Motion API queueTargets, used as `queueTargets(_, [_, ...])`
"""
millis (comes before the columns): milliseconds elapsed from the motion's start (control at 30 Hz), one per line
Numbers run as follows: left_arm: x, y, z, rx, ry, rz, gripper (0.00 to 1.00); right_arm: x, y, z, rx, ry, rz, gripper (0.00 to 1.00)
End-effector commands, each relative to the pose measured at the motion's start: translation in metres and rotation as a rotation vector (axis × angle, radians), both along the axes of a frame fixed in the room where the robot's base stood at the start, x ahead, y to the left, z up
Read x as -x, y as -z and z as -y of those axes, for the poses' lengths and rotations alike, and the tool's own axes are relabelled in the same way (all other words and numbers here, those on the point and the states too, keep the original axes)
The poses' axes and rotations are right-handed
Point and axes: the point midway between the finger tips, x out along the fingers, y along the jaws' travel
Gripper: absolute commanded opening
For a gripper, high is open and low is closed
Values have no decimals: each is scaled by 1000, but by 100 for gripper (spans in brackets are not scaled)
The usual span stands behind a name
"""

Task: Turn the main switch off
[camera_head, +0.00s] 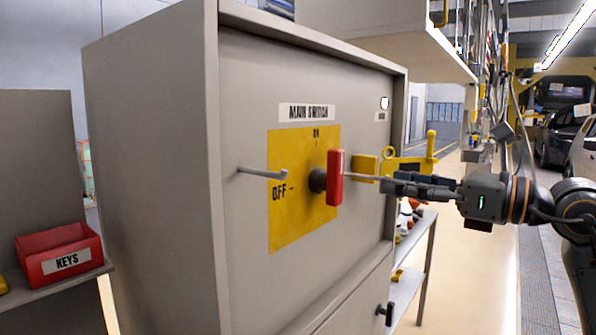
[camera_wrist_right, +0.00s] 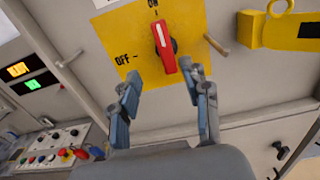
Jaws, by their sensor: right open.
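The main switch is a red handle (camera_head: 336,178) on a dark hub, on a yellow plate (camera_head: 290,228) marked ON at top and OFF at left. The handle stands upright, in line with ON. In the right wrist view the red handle (camera_wrist_right: 164,45) is slightly tilted in the picture, its upper end towards ON. My right gripper (camera_head: 386,187) is to the right of the handle in the head view. In the wrist view its two fingers (camera_wrist_right: 166,78) are spread, with the handle's lower end just ahead of the gap. I cannot tell whether they touch. My left gripper is out of view.
A metal peg (camera_head: 262,173) sticks out left of the handle; another peg (camera_wrist_right: 216,45) is on its right. A yellow bracket (camera_head: 412,164) juts out beside the plate. A red KEYS bin (camera_head: 60,240) stands at left. A button panel (camera_wrist_right: 50,150) shows below left.

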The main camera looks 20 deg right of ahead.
Motion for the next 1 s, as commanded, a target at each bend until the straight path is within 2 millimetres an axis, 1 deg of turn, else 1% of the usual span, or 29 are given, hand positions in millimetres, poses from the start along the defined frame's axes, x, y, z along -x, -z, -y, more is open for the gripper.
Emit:
queueTargets(67, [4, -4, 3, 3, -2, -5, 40, -3, -3, -2, 12, 8, 3, 47])
queueTargets(167, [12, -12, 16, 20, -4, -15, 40, -14, -4, -9, 9, 5, 0, 47])
queueTargets(300, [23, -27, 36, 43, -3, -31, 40, -38, -6, -23, 5, 1, 1, 47])
queueTargets(367, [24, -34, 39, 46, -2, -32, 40, -49, -7, -31, 6, 0, 1, 47])
queueTargets(500, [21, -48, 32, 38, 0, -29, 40, -75, -6, -46, 3, 0, 1, 47])
queueTargets(600, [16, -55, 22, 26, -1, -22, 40, -91, -5, -55, 2, 0, 1, 47])
queueTargets(700, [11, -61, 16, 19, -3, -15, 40, -104, -3, -62, 3, 1, 1, 47])
queueTargets(833, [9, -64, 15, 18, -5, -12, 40, -114, -1, -67, 4, 2, 1, 47])
queueTargets(1000, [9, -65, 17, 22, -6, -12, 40, -118, 0, -70, 6, 4, 1, 47])
